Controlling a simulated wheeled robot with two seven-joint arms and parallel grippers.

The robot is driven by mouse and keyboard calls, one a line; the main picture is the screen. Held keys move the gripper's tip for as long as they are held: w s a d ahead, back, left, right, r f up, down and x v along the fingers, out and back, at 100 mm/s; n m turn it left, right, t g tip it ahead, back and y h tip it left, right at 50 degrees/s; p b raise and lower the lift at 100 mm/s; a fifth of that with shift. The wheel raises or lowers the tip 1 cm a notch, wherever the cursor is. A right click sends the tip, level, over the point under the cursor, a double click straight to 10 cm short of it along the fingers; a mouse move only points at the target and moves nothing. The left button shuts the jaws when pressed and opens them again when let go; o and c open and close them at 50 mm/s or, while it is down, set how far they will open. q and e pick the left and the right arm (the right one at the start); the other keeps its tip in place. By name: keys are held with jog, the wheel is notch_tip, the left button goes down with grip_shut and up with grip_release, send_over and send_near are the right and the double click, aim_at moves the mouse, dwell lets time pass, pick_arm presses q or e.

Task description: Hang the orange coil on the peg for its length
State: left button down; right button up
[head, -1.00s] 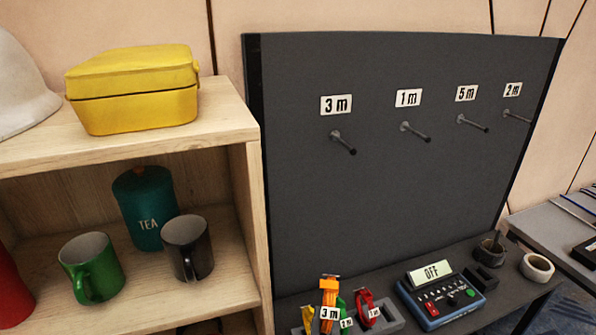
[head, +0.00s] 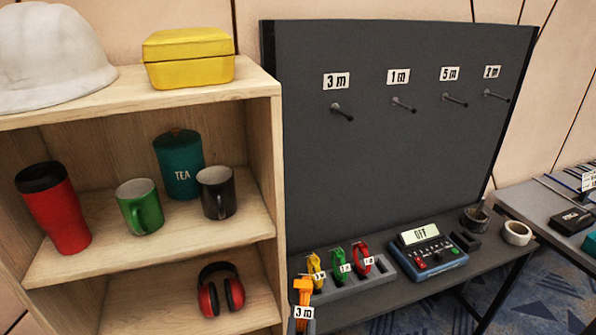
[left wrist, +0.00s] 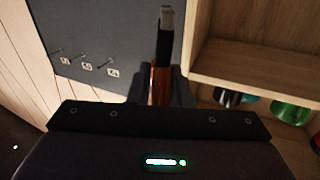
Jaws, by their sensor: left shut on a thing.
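The orange coil (head: 303,289) with a "3 m" tag is at the bottom of the head view, in front of the coil rack and apart from it. My left gripper (left wrist: 160,88) is shut on the orange coil, which shows upright between its fingers in the left wrist view (left wrist: 161,72). The peg (head: 343,112) under the "3 m" label (head: 336,80) is bare, at the left of the dark board (head: 400,170). The pegs under "1 m" (head: 404,104), "5 m" (head: 455,98) and the far right label (head: 496,95) are bare too. My right gripper is not in view.
The rack (head: 345,287) holds yellow (head: 316,268), green (head: 340,263) and red (head: 364,257) coils. A label device (head: 428,250) reading "OFF" and a tape roll (head: 516,233) are to its right. A wooden shelf (head: 278,170) stands close on the left. Space before the board is clear.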

pick_arm(q)
jog(key=s+a+r+y, duration=0.1)
jog(key=s+a, duration=0.2)
jog(key=a, duration=0.7)
jog(key=s+a, duration=0.3)
jog(key=a, duration=0.7)
jog(key=w+d+r+n+t+y+p, duration=0.1)
jog(key=w+d+r+t+y, duration=0.1)
jog(key=r, duration=0.8)
jog(key=w+d+r+n+t+y+p, duration=0.1)
jog(key=w+d+r, duration=0.3)
jog(key=r, duration=0.6)
jog(key=w+d+r+n+t+y+p, duration=0.2)
jog(key=w+r, duration=0.4)
jog(key=r, duration=0.4)
jog(key=shift+w+d+r+t+y, duration=0.15)
jog(key=shift+w+d+t+y, duration=0.2)
jog(key=shift+d+t+y, duration=0.45)
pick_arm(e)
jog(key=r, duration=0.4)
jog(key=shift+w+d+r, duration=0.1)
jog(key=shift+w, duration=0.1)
